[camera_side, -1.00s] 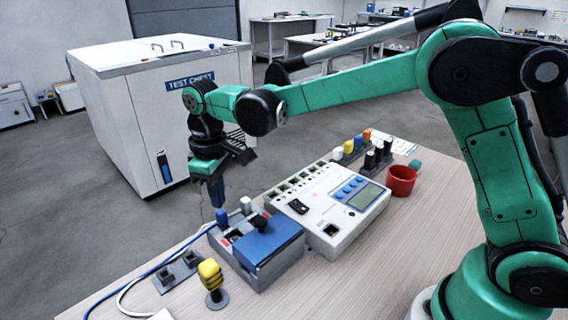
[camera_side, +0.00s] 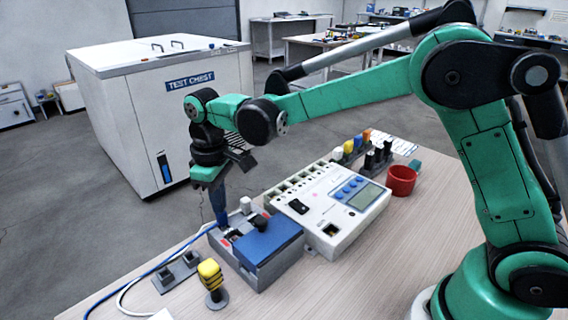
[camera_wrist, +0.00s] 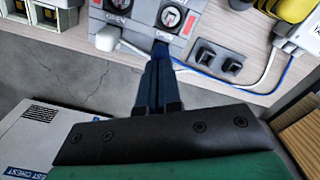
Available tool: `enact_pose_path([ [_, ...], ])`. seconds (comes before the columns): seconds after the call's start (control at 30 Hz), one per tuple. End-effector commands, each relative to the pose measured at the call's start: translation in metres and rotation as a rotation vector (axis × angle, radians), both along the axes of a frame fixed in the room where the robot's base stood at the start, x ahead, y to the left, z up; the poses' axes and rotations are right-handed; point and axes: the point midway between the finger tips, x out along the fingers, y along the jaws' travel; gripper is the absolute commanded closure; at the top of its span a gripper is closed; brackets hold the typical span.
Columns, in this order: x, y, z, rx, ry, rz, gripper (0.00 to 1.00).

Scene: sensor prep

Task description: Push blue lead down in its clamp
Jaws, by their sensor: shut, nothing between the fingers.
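In the side view my gripper (camera_side: 222,222) points down at the left back corner of the grey clamp box (camera_side: 240,258) with a blue lid. Its dark blue fingers are shut with nothing between them. The tips are at the blue lead's plug, which they hide; I cannot tell whether they touch it. The blue lead's cable (camera_side: 150,269) runs left from the box across the table. In the wrist view the closed fingers (camera_wrist: 159,50) reach the box's edge (camera_wrist: 140,40), where the blue cable (camera_wrist: 184,64) comes out. A white plug (camera_side: 245,204) stands beside it.
A white meter (camera_side: 330,212) stands right of the box, with a red cup (camera_side: 401,180) beyond. A yellow-and-black plunger (camera_side: 210,275) and a grey double holder (camera_side: 177,271) stand in front and left. A white cable lies near the holder. A white test chest stands behind the table.

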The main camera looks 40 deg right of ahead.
Motion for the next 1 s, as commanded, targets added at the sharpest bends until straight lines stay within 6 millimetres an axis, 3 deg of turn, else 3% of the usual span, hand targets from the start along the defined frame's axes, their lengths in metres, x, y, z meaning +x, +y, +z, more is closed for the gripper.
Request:
enact_pose_path([
  [1.0, -0.0001, 0.0, -0.0032, 0.0, 0.0, 0.0, 1.0],
])
